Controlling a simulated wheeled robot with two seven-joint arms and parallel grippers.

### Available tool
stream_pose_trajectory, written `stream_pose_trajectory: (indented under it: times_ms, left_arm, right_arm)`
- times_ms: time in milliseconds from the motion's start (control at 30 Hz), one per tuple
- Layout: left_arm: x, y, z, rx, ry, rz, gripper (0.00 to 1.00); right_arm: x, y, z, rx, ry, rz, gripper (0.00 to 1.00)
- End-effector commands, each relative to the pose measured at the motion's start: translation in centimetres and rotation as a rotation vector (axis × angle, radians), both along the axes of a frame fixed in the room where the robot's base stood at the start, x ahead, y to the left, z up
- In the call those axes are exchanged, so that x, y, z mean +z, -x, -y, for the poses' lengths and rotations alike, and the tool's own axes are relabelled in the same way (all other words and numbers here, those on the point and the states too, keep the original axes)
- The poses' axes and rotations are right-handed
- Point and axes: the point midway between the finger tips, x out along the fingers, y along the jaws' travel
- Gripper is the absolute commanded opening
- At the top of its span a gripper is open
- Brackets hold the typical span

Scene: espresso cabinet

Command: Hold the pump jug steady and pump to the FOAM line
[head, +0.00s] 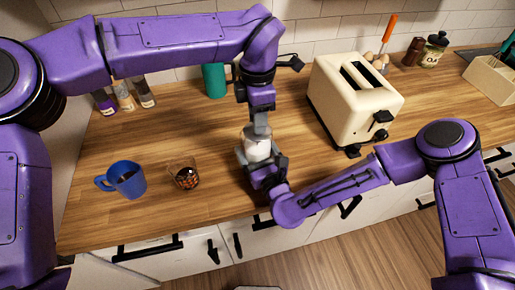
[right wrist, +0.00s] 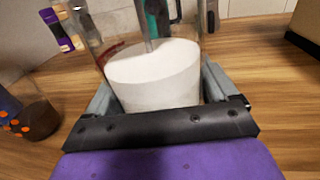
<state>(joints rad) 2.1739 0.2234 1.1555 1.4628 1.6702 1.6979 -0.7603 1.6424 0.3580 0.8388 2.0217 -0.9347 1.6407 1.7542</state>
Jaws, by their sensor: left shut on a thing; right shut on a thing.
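The pump jug (head: 258,150) stands upright on the counter, a clear vessel with white contents. In the right wrist view the jug (right wrist: 155,75) fills the space between my right fingers, and a thin grey rod runs down into the white. A reddish mark shows on the glass at left, just above the white's surface; its lettering is unreadable. My right gripper (head: 263,170) is shut around the jug's lower body from the front. My left gripper (head: 260,124) is above the jug, shut on the top of the pump plunger, which its fingers mostly hide.
A blue mug (head: 127,180) and a glass with dark and orange contents (head: 185,175) stand to the left. A cream toaster (head: 353,98) stands close on the right.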

Motion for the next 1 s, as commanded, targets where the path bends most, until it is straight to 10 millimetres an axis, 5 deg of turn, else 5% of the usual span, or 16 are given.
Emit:
stream_pose_trajectory:
  times_ms: [367,1000]
  left_arm:
    - [-0.8,-0.2,-0.1,0.002,-0.002,0.004,0.08]
    - [3.9,-0.2,-0.1,0.002,-0.001,0.005,0.08]
  right_arm:
    - [-0.2,0.2,0.0,0.003,0.004,-0.004,0.36]
    - [-0.3,0.2,0.0,0.002,0.003,-0.004,0.36]
